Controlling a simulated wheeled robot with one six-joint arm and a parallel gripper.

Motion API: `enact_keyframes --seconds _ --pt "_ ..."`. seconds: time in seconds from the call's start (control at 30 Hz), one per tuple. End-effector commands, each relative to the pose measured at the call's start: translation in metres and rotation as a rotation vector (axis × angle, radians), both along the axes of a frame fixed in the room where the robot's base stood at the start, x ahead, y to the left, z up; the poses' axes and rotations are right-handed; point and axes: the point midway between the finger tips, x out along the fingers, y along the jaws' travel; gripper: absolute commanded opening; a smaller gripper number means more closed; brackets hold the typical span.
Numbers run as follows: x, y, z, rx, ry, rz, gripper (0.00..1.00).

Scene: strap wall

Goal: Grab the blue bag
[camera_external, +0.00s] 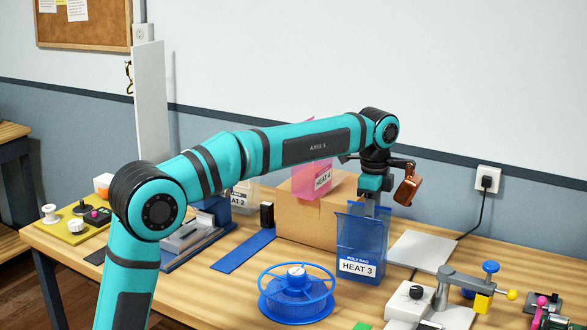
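The blue bag (360,248) is a translucent pouch with a white label reading HEAT 3. It stands upright on the wooden table, in front of a cardboard box. My gripper (370,207) points down at the bag's top edge, and its lower part overlaps the bag in this view. The fingers are small and dark, so I cannot tell whether they are apart or closed, or whether they touch the bag.
A blue spool (296,292) stands at the front left of the blue bag. A grey plate (421,251) and a clamp fixture (464,285) are to the right. A blue strip (243,250) lies to the left.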

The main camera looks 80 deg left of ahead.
Motion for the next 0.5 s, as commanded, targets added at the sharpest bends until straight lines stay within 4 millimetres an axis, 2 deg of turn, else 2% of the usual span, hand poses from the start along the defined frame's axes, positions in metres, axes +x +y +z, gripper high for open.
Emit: enact_keyframes --seconds 0.2,0.47,0.5 --pt "0.001 -0.002 -0.029 -0.001 0.001 0.000 0.30" --pt "0.001 -0.002 -0.033 0.000 0.000 0.000 0.30" --pt "0.001 -0.002 -0.033 0.000 0.000 0.000 0.24"
